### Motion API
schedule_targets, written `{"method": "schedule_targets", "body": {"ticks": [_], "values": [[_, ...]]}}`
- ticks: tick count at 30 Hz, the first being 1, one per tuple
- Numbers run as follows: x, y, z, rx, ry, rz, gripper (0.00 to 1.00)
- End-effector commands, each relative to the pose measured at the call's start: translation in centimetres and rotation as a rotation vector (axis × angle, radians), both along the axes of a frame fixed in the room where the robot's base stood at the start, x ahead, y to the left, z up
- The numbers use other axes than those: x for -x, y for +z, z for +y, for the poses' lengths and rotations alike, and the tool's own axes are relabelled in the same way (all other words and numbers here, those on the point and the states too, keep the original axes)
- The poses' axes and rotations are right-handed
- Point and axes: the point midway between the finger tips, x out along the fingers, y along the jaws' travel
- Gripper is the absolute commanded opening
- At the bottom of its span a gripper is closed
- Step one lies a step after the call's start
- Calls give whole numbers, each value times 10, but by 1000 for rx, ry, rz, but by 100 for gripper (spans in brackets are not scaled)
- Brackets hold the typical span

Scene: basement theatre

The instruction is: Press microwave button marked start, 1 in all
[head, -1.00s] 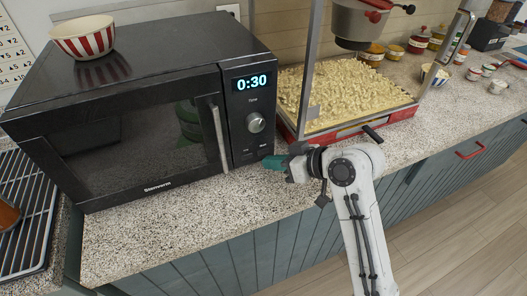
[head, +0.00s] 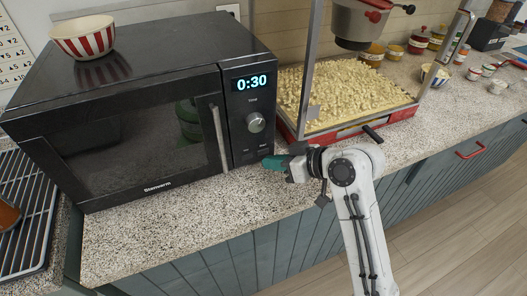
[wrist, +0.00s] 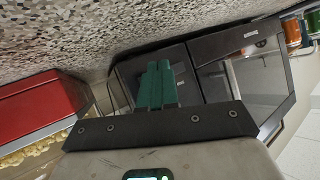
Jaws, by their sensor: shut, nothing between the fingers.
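The black microwave (head: 150,110) stands on the speckled counter, its door closed, with a display (head: 252,82) reading 0:30. Its control panel (head: 240,128) has a round knob (head: 256,122) marked Time above and small button labels near the bottom, too small to read surely. My gripper (head: 266,162) has teal fingers, shut and empty. Its tips are at the lower right of the panel, just below the right-hand label; whether they touch cannot be told. In the wrist view the fingers (wrist: 157,70) point at the microwave's dark front (wrist: 165,52), covering part of the panel.
A popcorn machine (head: 345,95) with a red base stands right of the microwave, close to my arm; its red side shows in the wrist view (wrist: 38,98). A striped bowl (head: 84,38) sits on the microwave. A wire rack (head: 25,210) lies at left. Counter in front is clear.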

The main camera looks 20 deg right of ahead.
Motion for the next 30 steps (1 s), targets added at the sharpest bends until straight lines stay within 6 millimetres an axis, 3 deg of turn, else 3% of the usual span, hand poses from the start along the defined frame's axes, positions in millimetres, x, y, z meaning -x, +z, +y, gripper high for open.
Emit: {"method": "schedule_targets", "body": {"ticks": [30], "values": [[-10,0,0,0,0,0,0]]}}
